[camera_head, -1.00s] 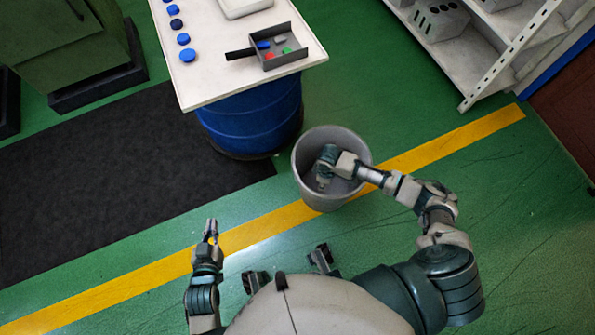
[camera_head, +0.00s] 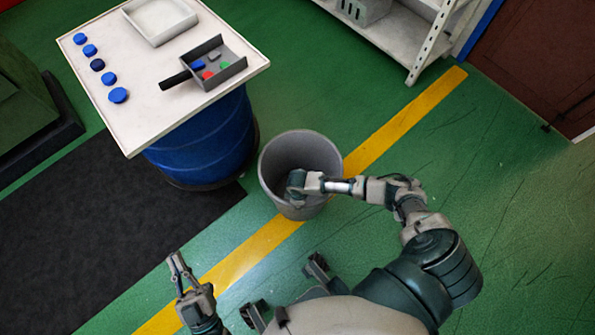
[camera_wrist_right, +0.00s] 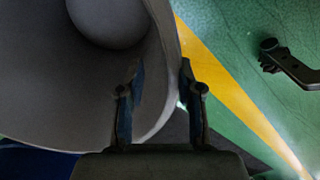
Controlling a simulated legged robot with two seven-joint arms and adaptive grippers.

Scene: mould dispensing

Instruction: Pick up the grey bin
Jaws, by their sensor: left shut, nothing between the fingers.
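The grey bin (camera_head: 300,150) stands upright on the green floor beside the blue drum, partly over the yellow line. My right arm reaches over its near rim, and its hand hides part of the bin's inside in the head view. In the right wrist view the bin (camera_wrist_right: 60,90) fills the left side. My right gripper (camera_wrist_right: 162,70) has its fingers apart, one inside the bin and one outside, with the wall between them. I cannot tell whether either finger touches the wall. My left gripper (camera_head: 174,266) is shut and empty over the floor, left of and nearer than the bin.
A white table (camera_head: 120,65) on a blue drum (camera_head: 205,145) stands left of the bin. It holds a grey dustpan-like tray (camera_head: 225,73), a white tray (camera_head: 160,38) and several blue discs. A shelf (camera_head: 395,45) stands at the back right. Floor to the bin's right is clear.

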